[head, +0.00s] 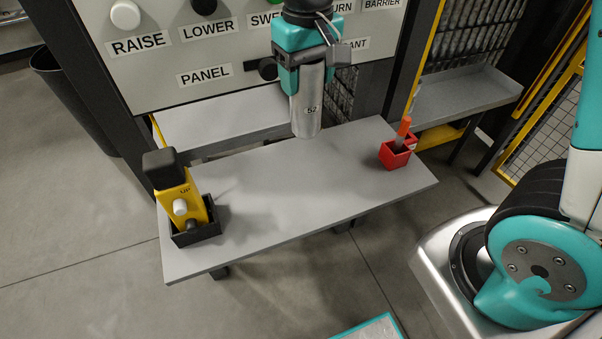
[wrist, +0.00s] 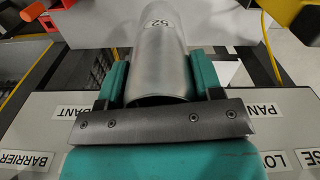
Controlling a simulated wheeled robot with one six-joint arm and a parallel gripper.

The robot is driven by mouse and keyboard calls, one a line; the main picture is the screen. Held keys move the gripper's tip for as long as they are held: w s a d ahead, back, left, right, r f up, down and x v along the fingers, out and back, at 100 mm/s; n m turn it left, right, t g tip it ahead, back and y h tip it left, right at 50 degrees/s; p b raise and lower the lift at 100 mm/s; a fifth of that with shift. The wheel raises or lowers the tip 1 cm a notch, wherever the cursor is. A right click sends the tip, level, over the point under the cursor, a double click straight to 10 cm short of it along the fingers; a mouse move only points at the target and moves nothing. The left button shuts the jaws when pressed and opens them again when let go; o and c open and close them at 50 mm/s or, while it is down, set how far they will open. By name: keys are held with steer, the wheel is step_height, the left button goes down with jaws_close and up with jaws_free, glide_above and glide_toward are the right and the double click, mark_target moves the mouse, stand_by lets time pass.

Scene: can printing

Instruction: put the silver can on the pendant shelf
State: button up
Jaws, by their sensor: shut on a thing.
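The silver can (head: 307,112), marked 52, is held upright in my gripper (head: 301,82), with its lower end hanging free below the fingers. In the wrist view the can (wrist: 162,50) sits between the two teal fingers of my gripper (wrist: 160,80). The pendant shelf (head: 290,185) is the grey board in front of the panel. In the head view the can's bottom overlaps the shelf's back edge. I cannot tell how high it is above the shelf or whether it touches.
A yellow pendant (head: 178,200) stands in a black holder (head: 197,234) at the shelf's left end. A red box (head: 397,155) with an orange-capped item is at the right end. The middle is clear. The labelled panel (head: 160,60) rises behind, above another grey surface (head: 215,120).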

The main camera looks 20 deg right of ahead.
mark_target(306, 113)
step_height(306, 113, down, 20)
steer(key=p, duration=0.2)
steer(key=shift+w, duration=0.15)
steer(key=shift+d, duration=0.1)
steer(key=o, duration=0.8)
steer(key=shift+f, duration=0.1)
steer(key=shift+o, duration=0.4)
step_height(306, 113, up, 12)
steer(key=shift+r+b, duration=0.1)
steer(key=shift+b, duration=0.9)
steer(key=s+a+r+n+y, duration=0.2)
steer(key=s+r, duration=0.4)
steer(key=s, duration=0.3)
steer(key=s+a+r+n+y, duration=0.2)
steer(key=s+r, duration=0.4)
steer(key=s, duration=0.4)
steer(key=shift+r+n, duration=0.25)
steer(key=shift+n, duration=0.35)
